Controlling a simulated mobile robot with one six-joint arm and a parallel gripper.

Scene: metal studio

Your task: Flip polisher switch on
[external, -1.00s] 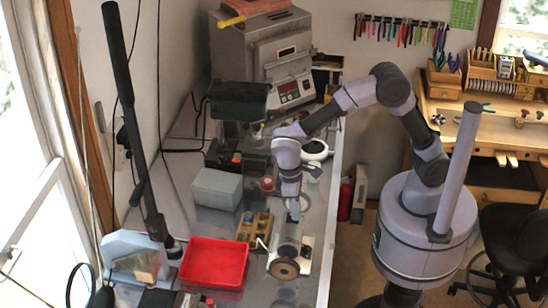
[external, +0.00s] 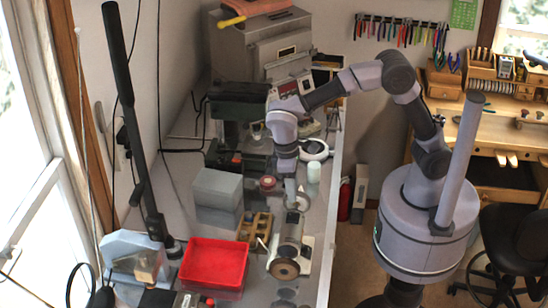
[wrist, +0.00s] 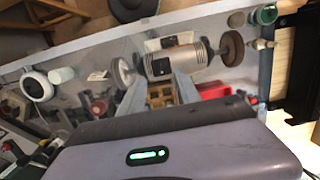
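The polisher (external: 289,246) is a grey cylindrical motor with a brown wheel at its near end, standing on a light base on the bench.
A red tray (external: 215,262) and a wooden block with holes (external: 256,228) stand left of the polisher. A grey box (external: 217,190) is left of my gripper. A pale cylinder (external: 313,172) and a white round device (external: 315,150) stand at the bench's right edge.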

